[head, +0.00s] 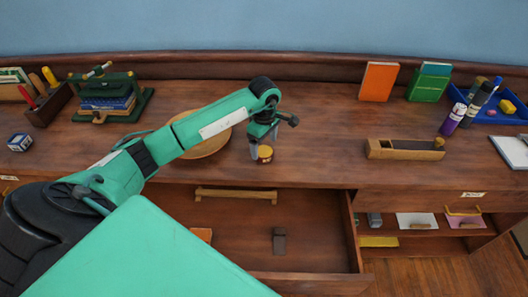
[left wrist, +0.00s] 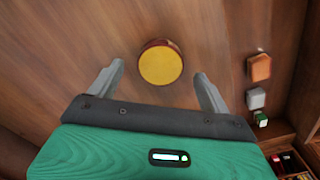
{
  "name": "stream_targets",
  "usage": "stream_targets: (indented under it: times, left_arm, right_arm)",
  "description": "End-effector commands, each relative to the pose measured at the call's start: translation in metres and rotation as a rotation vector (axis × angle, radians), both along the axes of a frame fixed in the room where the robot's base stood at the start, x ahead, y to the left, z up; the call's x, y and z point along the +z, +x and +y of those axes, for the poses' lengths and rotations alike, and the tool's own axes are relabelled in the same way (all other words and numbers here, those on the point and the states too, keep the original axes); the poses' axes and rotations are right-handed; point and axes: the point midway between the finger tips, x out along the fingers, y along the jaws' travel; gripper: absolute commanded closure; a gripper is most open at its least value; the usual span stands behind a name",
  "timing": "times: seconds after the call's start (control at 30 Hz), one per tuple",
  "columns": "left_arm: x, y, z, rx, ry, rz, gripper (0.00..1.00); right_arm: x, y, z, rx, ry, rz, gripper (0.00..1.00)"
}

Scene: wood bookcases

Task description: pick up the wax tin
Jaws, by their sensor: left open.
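The wax tin (head: 265,154) is a small round tin with a yellow-orange top and a darker reddish side. It stands on the wooden bookcase top, above the open drawer. In the left wrist view the tin (left wrist: 161,65) shows its round yellow top, centred between the fingertips and slightly beyond them. My left gripper (head: 264,143) is open, pointing down right over the tin, with a finger to either side of it in the picture. I cannot tell whether the fingertips reach down around the tin. My right gripper is not in view.
A round wooden plate (head: 215,146) lies behind my left arm. A wooden box-like block (head: 405,149) lies to the right of the tin. Below, an open drawer (head: 240,225) holds a small grey block (head: 279,241). The surface between tin and block is clear.

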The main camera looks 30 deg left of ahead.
Motion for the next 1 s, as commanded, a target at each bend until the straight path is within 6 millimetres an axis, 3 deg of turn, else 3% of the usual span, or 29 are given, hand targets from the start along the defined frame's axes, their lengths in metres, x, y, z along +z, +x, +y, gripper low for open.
stream_targets:
  times: [0.2,0.47,0.73,0.8,1.0]
  left_arm:
    - [-0.025,-0.001,0.000,0.000,-0.001,0.001,0.19]
    - [-0.029,-0.001,0.001,0.000,0.000,-0.001,0.19]
    - [-0.029,-0.001,0.001,0.000,0.000,0.000,0.68]
    - [-0.029,-0.001,0.001,0.000,0.000,-0.001,0.76]
    - [-0.028,0.000,0.001,0.000,0.000,-0.002,0.76]
  right_arm:
    - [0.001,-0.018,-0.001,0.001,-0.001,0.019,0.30]
    - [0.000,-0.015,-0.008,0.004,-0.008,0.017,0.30]
    - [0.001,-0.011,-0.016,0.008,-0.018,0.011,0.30]
    - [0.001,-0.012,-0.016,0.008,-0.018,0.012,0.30]
    - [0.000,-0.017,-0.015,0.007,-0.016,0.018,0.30]
